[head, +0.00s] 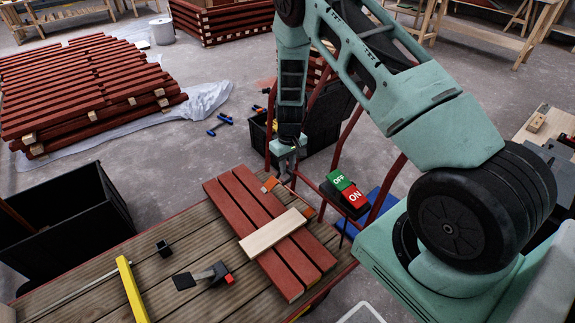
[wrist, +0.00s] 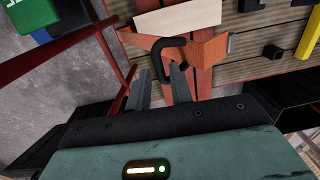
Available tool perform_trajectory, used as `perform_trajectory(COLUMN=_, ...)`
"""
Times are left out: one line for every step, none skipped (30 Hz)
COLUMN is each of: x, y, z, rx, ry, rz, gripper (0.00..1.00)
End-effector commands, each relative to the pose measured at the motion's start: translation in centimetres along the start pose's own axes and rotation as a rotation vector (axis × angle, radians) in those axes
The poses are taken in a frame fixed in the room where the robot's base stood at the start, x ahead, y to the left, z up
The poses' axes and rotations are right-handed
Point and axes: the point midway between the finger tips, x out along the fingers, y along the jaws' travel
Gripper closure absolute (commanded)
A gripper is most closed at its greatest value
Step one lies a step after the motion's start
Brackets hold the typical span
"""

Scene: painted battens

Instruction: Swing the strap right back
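An orange strap (wrist: 213,52) with a black loop handle (wrist: 180,43) shows in the wrist view, lying across red battens near their end. In the head view, only small orange parts of the strap (head: 270,184) show beside my gripper. My gripper (head: 289,172) points down at the far end of the battens. In the wrist view, my gripper (wrist: 163,84) has its two fingers apart, and one leg of the handle appears between them or just beyond. I cannot tell whether they touch it. Three red battens (head: 288,262) lie side by side on the slatted table.
A pale wooden board (head: 272,233) lies across the battens. The slatted table (head: 215,235) also holds a yellow bar (head: 132,290), a small black block (head: 164,248) and a black-and-red tool (head: 208,276). A green-red switch box (head: 345,192) and red rails stand close to the arm.

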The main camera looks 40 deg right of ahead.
Motion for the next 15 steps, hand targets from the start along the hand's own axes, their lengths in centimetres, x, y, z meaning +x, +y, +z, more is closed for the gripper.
perform_trajectory(x=0.0, y=0.0, z=0.0, rx=0.000, ry=0.000, rz=0.000, gripper=0.93)
perform_trajectory(x=0.0, y=0.0, z=0.0, rx=0.000, ry=0.000, rz=0.000, gripper=1.00)
perform_trajectory(x=0.0, y=0.0, z=0.0, rx=0.000, ry=0.000, rz=0.000, gripper=1.00)
perform_trajectory(x=0.0, y=0.0, z=0.0, rx=0.000, ry=0.000, rz=0.000, gripper=1.00)
perform_trajectory(x=0.0, y=0.0, z=0.0, rx=0.000, ry=0.000, rz=0.000, gripper=1.00)
perform_trajectory(x=0.0, y=0.0, z=0.0, rx=0.000, ry=0.000, rz=0.000, gripper=1.00)
perform_trajectory(x=0.0, y=0.0, z=0.0, rx=0.000, ry=0.000, rz=-0.001, gripper=1.00)
perform_trajectory(x=0.0, y=0.1, z=0.0, rx=0.001, ry=0.000, rz=-0.003, gripper=1.00)
perform_trajectory(x=0.0, y=0.3, z=0.0, rx=0.002, ry=-0.001, rz=-0.007, gripper=1.00)
perform_trajectory(x=0.0, y=0.5, z=0.0, rx=0.003, ry=-0.001, rz=-0.013, gripper=1.00)
perform_trajectory(x=0.0, y=0.8, z=0.0, rx=0.005, ry=-0.002, rz=-0.020, gripper=1.00)
perform_trajectory(x=-0.1, y=1.2, z=-0.1, rx=0.006, ry=-0.002, rz=-0.031, gripper=1.00)
perform_trajectory(x=-0.1, y=1.6, z=-0.1, rx=0.008, ry=-0.002, rz=-0.041, gripper=1.00)
perform_trajectory(x=-0.2, y=2.0, z=-0.1, rx=0.009, ry=-0.002, rz=-0.053, gripper=1.00)
perform_trajectory(x=-0.3, y=2.6, z=-0.1, rx=0.009, ry=-0.002, rz=-0.068, gripper=1.00)
